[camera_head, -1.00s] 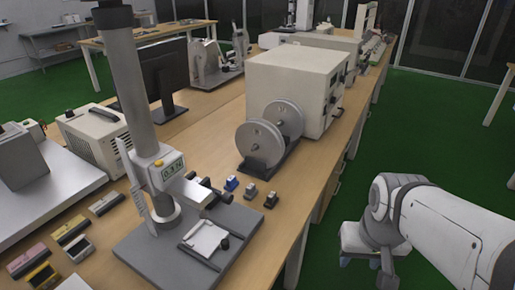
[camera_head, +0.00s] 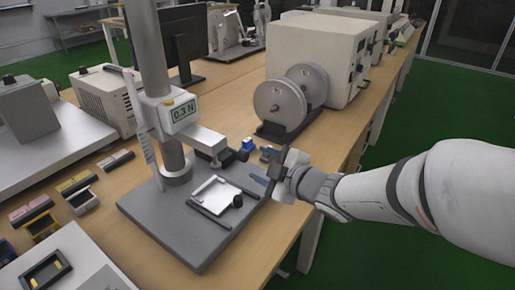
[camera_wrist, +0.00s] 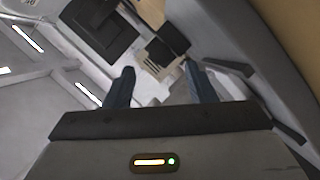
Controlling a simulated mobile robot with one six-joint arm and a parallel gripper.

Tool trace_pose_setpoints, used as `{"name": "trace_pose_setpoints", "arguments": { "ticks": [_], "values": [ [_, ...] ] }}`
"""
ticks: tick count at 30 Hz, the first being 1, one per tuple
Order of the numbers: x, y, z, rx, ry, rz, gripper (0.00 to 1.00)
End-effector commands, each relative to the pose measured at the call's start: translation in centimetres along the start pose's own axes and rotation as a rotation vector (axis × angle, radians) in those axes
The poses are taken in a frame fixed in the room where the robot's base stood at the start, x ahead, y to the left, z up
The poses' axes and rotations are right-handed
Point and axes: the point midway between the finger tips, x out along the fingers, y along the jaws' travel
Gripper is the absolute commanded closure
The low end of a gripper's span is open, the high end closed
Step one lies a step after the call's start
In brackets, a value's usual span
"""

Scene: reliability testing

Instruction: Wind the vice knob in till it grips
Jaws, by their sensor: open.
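The vice (camera_head: 215,193) sits on the grey base plate (camera_head: 180,225) of a column tester, with a white plate between dark rails. Its small black knob (camera_head: 237,201) is at the vice's right side, near the plate's right edge. My gripper (camera_head: 259,177) has come in from the right, close beyond the knob and apart from it in the picture. In the wrist view my gripper (camera_wrist: 160,88) shows two dark fingers spread apart with nothing between them. I cannot make out the knob for certain in the wrist view.
Two grey discs (camera_head: 280,103) stand behind my gripper. A blue block (camera_head: 248,145) lies close by. The table edge is at the right.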

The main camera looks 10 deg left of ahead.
Motion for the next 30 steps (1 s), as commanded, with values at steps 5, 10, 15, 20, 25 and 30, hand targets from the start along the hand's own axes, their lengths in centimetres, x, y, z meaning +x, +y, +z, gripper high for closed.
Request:
{"name": "trace_pose_setpoints", "arguments": {
  "ticks": [5,10,15,20,25,30],
  "values": [
    [2.3,-0.4,-0.1,-0.007,0.014,-0.005,0.5],
    [5.1,-0.3,-0.1,-0.007,0.011,-0.004,0.5],
    [7.0,-0.2,-0.1,-0.006,0.009,-0.002,0.5],
    [7.6,0.0,-0.2,-0.005,0.008,0.0,0.5],
    [7.6,0.0,-0.2,-0.005,0.007,0.0,0.5],
    [7.6,0.0,-0.1,-0.005,0.007,0.001,0.61]
  ]
}}
